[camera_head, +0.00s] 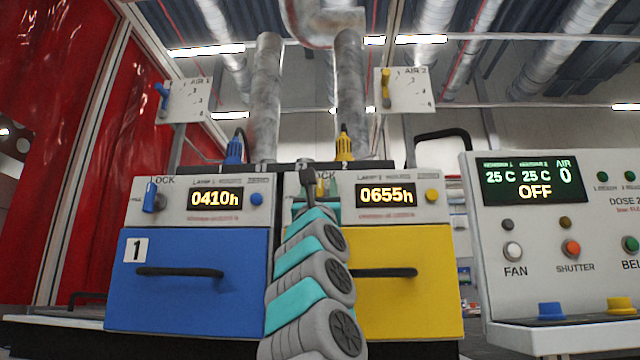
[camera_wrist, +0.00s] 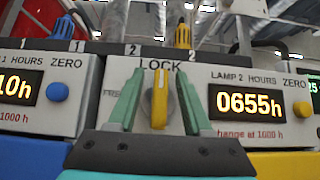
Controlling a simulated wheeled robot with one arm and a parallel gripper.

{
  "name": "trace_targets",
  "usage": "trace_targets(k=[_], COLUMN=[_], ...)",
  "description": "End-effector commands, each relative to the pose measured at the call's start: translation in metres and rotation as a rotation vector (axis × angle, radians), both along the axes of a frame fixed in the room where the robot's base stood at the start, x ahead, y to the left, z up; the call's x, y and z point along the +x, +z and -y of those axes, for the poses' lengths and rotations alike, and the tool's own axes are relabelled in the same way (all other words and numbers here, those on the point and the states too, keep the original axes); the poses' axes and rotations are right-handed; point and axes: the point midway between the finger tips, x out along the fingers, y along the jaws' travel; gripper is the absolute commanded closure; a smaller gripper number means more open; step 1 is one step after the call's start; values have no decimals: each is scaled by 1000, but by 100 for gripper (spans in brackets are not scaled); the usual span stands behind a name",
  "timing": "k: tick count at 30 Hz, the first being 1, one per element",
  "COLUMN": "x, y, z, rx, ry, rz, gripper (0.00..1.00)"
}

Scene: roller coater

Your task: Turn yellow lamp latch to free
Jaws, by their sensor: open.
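The yellow lamp latch (camera_wrist: 160,97) is a yellow knob on the lamp 2 panel, under the word LOCK in the wrist view. It stands upright, pointing at LOCK. My gripper (camera_wrist: 159,100) is open, with one green finger on each side of the latch. I cannot tell whether the fingers touch it. The FREE label at its left is mostly hidden by the left finger. In the head view my gripper (camera_head: 318,208) is in front of the panel, and my arm hides most of the latch. The yellow lamp drawer (camera_head: 420,290) is below, with a dark handle.
The blue lamp unit (camera_head: 180,290), with its own blue latch (camera_head: 150,197), stands at the left. The yellow zero button (camera_head: 432,195) is right of the 0655h display (camera_head: 386,195). A control box (camera_head: 550,240) with several buttons stands at the right.

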Motion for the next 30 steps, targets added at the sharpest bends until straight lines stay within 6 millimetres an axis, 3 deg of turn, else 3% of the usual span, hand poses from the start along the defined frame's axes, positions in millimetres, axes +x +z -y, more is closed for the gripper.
trace_targets(k=[3, 16, 30], x=[0, 0, 0], y=[0, 0, 0], z=[0, 0, 0], rx=[0, 0, -4], ry=[0, 0, 1], rz=[0, 0, 0], gripper=[51, 100, 100])
